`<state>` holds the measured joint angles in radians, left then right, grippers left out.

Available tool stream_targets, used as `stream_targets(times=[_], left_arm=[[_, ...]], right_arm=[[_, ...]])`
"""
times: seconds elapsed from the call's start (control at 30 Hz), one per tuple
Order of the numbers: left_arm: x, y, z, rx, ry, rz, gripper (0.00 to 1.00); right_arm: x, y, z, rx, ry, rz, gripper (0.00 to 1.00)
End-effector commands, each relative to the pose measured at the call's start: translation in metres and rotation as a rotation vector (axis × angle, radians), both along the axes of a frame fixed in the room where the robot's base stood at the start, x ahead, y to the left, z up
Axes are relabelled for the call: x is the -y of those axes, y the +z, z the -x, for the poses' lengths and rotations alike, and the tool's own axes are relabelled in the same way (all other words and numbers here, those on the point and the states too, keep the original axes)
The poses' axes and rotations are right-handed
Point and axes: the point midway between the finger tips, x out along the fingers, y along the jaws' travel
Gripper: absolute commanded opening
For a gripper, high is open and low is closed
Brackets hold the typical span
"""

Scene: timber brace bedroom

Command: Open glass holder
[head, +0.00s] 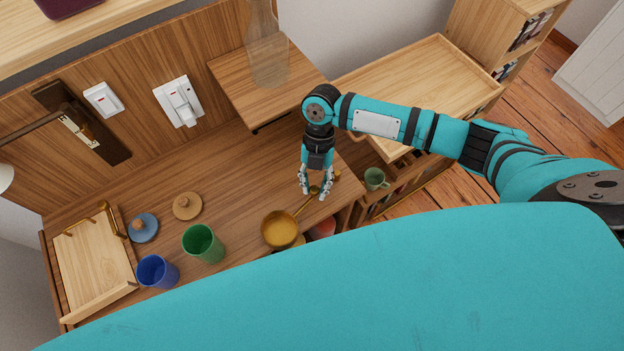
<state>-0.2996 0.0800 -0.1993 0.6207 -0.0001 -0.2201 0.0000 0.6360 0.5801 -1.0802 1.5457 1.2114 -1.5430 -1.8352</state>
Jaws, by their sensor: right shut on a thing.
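My right gripper (314,193) points down over the right part of the wooden desk. Its fingers are around a small brass piece at the end of the handle of a brass pan (280,230). I cannot tell whether this piece belongs to the pan or to something beneath it. No part is clearly recognisable as the glass holder. A light wooden tray-like box (90,262) with brass fittings stands at the desk's left end. A clear glass vessel (267,52) stands on a wooden shelf (232,82) at the back. My left gripper is not in view.
A green cup (203,244), a blue cup (157,271), a blue lid (143,228) and a tan lid (187,206) are on the desk (240,180). A green mug (375,179) is right of the desk. My teal body hides the desk's front edge.

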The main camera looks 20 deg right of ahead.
Motion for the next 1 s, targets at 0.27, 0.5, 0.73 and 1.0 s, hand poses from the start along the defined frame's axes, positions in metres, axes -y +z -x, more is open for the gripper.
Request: stream_targets(times=[0.27, 0.5, 0.73, 1.0], left_arm=[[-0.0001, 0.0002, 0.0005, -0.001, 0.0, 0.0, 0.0], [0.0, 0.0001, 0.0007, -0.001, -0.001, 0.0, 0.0], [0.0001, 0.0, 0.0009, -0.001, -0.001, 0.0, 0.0], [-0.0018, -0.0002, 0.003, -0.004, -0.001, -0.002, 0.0]], right_arm=[[0.0013, 0.0008, 0.0017, 0.002, 0.032, -0.001, 0.0], [0.0014, 0.0008, 0.0017, 0.001, 0.031, 0.0, 0.0], [0.0013, 0.0006, 0.0017, 0.001, 0.031, 0.0, 0.46], [0.0012, 0.0009, 0.002, 0.001, 0.03, 0.0, 0.47]])
